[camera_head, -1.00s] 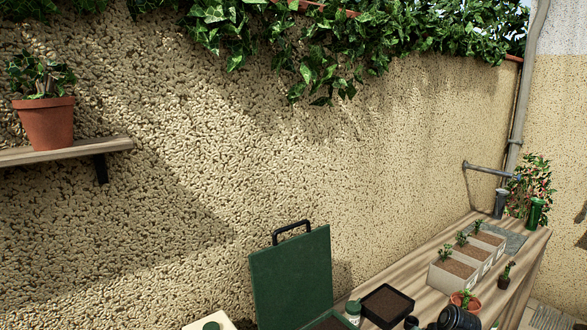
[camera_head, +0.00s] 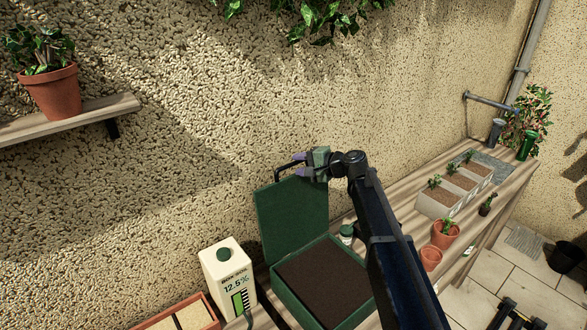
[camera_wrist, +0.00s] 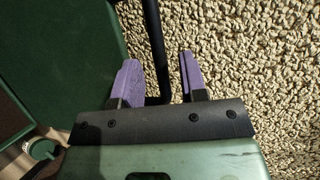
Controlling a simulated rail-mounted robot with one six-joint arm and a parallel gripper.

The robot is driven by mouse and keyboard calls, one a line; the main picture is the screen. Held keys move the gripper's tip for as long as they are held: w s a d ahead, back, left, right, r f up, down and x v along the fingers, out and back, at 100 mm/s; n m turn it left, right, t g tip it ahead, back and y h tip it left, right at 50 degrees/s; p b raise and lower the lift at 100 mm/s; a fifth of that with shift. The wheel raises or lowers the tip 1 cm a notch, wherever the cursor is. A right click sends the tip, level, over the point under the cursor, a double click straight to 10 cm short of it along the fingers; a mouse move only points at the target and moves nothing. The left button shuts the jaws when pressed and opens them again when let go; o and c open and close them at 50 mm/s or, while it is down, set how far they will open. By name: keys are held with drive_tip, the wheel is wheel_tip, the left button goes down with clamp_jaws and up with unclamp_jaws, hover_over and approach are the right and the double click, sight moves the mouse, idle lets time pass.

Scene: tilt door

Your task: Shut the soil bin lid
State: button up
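The soil bin (camera_head: 278,290) is a green box filled with dark soil, and its top is uncovered. Its green lid (camera_head: 292,215) stands upright along the bin's left, wall-side edge. A black handle (camera_head: 281,167) sticks up from the lid's top edge. My gripper (camera_head: 299,165), with purple fingers, is at the handle by the lid's top right corner. In the wrist view, my gripper (camera_wrist: 160,82) is open, and the handle's black bar (camera_wrist: 154,40) runs between the two fingers with gaps. The lid's green face (camera_wrist: 75,55) is at the left.
A small bottle (camera_head: 347,233) stands right of the bin. Terracotta pots (camera_head: 445,235) and planters (camera_head: 437,203) are farther right on the wooden bench. The textured wall rises behind the lid.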

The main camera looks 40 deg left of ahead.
drive_tip(key=x, duration=0.3)
drive_tip(key=shift+d, duration=0.1)
clamp_jaws()
